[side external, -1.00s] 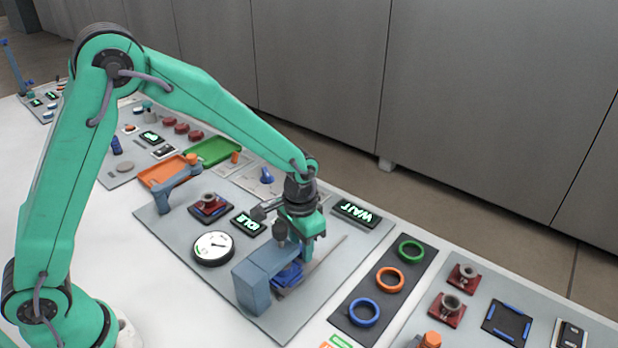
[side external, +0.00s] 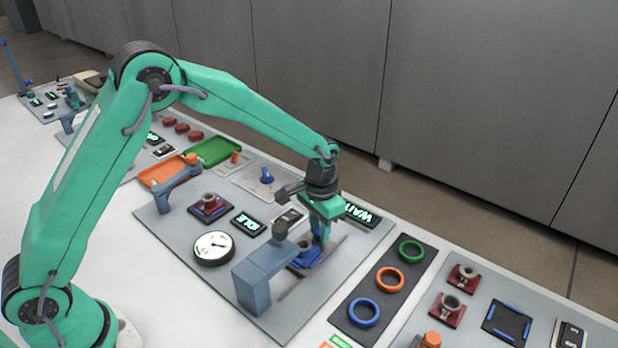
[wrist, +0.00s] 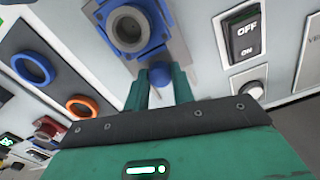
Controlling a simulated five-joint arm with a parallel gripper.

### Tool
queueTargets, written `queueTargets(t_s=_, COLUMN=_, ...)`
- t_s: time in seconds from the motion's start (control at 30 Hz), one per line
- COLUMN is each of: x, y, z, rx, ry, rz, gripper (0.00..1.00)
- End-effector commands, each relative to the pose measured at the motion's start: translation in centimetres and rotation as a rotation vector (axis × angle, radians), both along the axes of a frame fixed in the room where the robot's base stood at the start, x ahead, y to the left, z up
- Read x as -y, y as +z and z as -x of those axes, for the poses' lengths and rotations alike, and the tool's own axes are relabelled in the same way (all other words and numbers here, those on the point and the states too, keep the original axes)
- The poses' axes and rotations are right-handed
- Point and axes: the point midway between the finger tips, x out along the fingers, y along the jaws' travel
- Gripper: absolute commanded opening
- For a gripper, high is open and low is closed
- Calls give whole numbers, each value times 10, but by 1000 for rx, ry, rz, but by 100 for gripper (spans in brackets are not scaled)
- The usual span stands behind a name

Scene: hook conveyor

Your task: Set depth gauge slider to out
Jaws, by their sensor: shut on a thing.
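The blue slider (side external: 304,259) with a grey round socket sits on a narrow rail in the grey plate, just beyond the blue-grey overhanging bracket (side external: 254,283). In the wrist view the slider (wrist: 148,50) shows its socket and a blue ball knob (wrist: 160,74). My gripper (side external: 319,236) is shut on that knob, with a green finger on each side; the gripper also shows in the wrist view (wrist: 162,88). Part of the slider is hidden behind the bracket in the side view. No "out" mark is readable.
A round white dial (side external: 213,247) lies left of the bracket. A WAIT display (side external: 369,215) and a rocker switch (side external: 288,219) stand at the back of the plate; the switch reads OFF/ON in the wrist view. A dark mat with coloured rings (side external: 385,300) lies to the right.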

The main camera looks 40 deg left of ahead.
Motion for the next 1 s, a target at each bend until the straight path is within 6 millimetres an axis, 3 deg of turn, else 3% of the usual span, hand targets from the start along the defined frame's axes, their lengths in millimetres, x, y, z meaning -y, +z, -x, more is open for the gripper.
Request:
queueTargets(t_s=0.6, x=2, y=0, z=-66, rx=5, ry=-2, rz=1, gripper=0)
queueTargets(t_s=1.0, x=1, y=1, z=-77, rx=11, ry=-3, rz=3, gripper=0)
